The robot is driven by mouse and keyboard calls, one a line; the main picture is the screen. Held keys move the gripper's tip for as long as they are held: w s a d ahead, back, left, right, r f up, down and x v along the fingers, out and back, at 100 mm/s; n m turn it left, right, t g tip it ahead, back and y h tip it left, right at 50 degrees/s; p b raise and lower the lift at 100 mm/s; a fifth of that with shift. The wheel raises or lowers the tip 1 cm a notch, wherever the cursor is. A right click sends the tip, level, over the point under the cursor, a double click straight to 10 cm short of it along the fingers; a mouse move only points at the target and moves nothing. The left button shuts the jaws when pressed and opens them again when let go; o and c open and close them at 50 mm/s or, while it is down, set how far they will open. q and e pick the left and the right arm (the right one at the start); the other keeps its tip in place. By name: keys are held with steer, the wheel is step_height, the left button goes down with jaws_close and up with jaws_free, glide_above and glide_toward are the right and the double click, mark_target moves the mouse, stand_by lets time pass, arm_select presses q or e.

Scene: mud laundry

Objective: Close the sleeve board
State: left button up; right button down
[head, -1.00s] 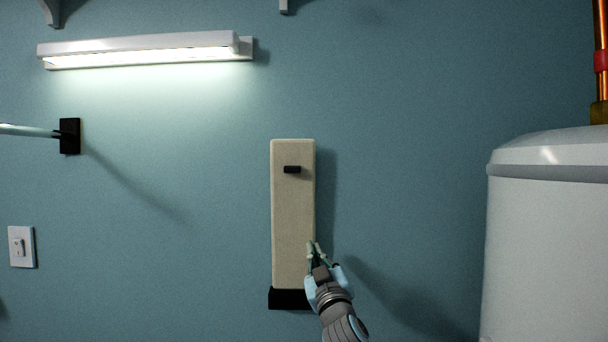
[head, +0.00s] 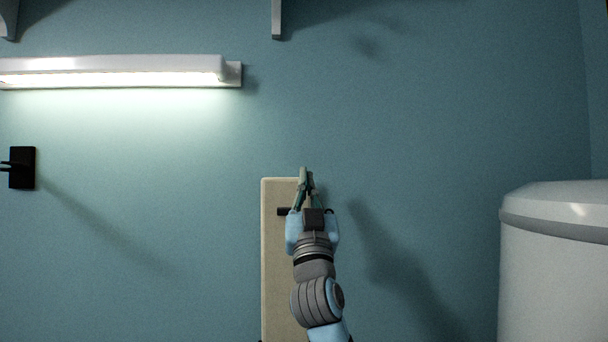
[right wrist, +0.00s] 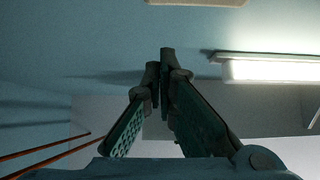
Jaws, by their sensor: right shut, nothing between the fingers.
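The sleeve board (head: 277,270) is a tall narrow cream board standing upright against the blue wall in the head view. Its dark handle (head: 284,211) sticks out near the top and is partly hidden by my right gripper. My right gripper (head: 305,172) is in front of the board's upper right part, fingers pointing up past its top edge. Its fingertips are together with nothing between them; I cannot tell whether it touches the board. In the right wrist view the fingers (right wrist: 160,58) also meet at the tips, and the board cannot be made out there. My left gripper is not in view.
A lit tube lamp (head: 115,72) is on the wall at the upper left and also shows in the right wrist view (right wrist: 270,70). A black wall bracket (head: 22,168) is at the left. A white tank (head: 555,260) stands at the right. The wall between board and tank is clear.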

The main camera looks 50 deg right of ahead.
steer(key=shift+w+d, duration=1.05)
steer(key=shift+d, duration=0.05)
steer(key=shift+w, duration=0.1)
steer(key=s+a+r+b+v, duration=0.1)
steer(key=b+v, duration=0.1)
steer(key=v, duration=0.8)
steer(key=shift+s+a+g+y, duration=0.2)
steer(key=shift+s+g+y, duration=0.1)
